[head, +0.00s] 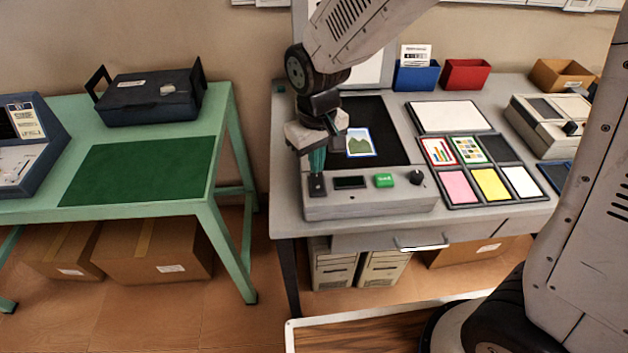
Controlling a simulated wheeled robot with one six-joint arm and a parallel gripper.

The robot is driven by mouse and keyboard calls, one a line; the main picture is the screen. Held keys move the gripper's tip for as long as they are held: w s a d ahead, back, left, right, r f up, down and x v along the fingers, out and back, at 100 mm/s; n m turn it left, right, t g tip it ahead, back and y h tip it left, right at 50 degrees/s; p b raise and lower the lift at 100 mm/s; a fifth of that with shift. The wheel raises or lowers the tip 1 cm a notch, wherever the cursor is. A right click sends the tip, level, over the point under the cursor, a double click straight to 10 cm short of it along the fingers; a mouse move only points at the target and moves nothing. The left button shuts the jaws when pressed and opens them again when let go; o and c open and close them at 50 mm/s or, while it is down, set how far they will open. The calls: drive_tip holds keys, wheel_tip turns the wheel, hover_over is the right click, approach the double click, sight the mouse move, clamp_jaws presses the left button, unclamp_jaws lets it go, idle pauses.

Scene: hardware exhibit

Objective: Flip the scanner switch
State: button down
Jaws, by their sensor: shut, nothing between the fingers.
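The scanner (370,203) sits at the front left of the grey desk, with a pale control panel and a black bed (390,130) behind it. A picture of green hills (359,142) lies on the bed. The panel carries a dark display (350,183), a green button (384,180) and a black knob (416,178). My gripper (317,176) points down at the panel's left end, left of the display. Its fingers are shut and hold nothing. A dark part shows at the fingertips; I cannot tell whether it is the switch, or whether they touch.
A tray of coloured cards (478,187) lies right of the scanner. A blue bin (416,76), a red bin (465,74) and a beige device (550,125) stand further back and right. A green table (222,130) stands left, across a floor gap.

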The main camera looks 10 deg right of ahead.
sight(325, 189)
drive_tip(key=shift+f, duration=0.95)
idle(0.6)
drive_tip(key=shift+r, duration=3.5)
drive_tip(key=s+d+r+m, duration=0.2)
drive_tip(key=s+d+r, duration=0.2)
drive_tip(key=s+d, duration=0.2)
drive_tip(key=s+d+r+m+t, duration=0.1)
drive_tip(key=s+d+r, duration=0.2)
drive_tip(key=s+d, duration=0.4)
drive_tip(key=s+d+r+m, duration=0.2)
drive_tip(key=s+d+r, duration=0.2)
drive_tip(key=s+d, duration=0.2)
drive_tip(key=shift+s+d+r+m, duration=0.25)
drive_tip(key=shift+d+r+m, duration=0.05)
drive_tip(key=shift+d, duration=0.2)
